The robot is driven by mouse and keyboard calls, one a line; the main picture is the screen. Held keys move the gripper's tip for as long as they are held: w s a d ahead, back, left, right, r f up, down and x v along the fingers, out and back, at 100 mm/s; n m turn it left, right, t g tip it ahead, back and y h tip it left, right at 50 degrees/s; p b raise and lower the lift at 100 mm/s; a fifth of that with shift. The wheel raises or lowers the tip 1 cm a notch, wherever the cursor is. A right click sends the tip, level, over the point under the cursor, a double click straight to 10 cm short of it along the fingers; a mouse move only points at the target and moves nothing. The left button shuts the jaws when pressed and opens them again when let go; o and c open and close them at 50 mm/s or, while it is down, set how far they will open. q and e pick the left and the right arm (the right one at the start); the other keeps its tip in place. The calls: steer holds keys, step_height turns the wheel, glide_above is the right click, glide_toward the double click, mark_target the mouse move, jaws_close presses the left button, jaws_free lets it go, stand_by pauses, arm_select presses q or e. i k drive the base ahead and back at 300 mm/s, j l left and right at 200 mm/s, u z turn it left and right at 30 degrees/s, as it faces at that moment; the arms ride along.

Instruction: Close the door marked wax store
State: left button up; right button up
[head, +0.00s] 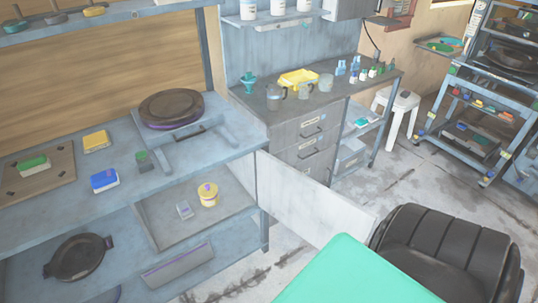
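A pale door panel (313,199) stands swung open from the right end of the lower part of the workbench (235,140). It sticks out over the floor toward the lower right. I cannot read any marking on it, so I cannot confirm it is the wax store door. Beside it, under the benchtop, an open grey compartment (160,226) holds a yellow-topped tub (208,195) and a small grey item (184,210). The teal surface in the foreground comes near the door's outer end. Neither of my grippers is in view.
A teal surface (350,275) and a black ribbed seat-like object (445,250) fill the lower right. A drawer cabinet (305,135) stands behind the door. A white stool (398,108) and a wheeled rack (470,105) are farther back. Concrete floor (400,170) is open between.

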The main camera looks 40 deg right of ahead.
mark_target(314, 211)
steer(key=l+u, duration=0.15)
steer(key=l, duration=0.25)
steer(key=k+l+u, duration=0.15)
steer(key=l, duration=0.2)
steer(key=k+l+u, duration=0.2)
steer(key=l, duration=0.2)
steer(key=l+u, duration=0.15)
steer(key=l, duration=0.25)
steer(key=k+l, duration=0.1)
steer(key=l, duration=0.25)
steer(key=k+l, duration=0.15)
steer(key=l, duration=0.2)
steer(key=k+l, duration=0.1)
steer(key=l, duration=0.25)
steer(key=k+l, duration=0.15)
steer(key=l, duration=0.2)
steer(key=k+l, duration=0.1)
steer(key=l, duration=0.25)
steer(key=k+l, duration=0.15)
steer(key=l, duration=0.2)
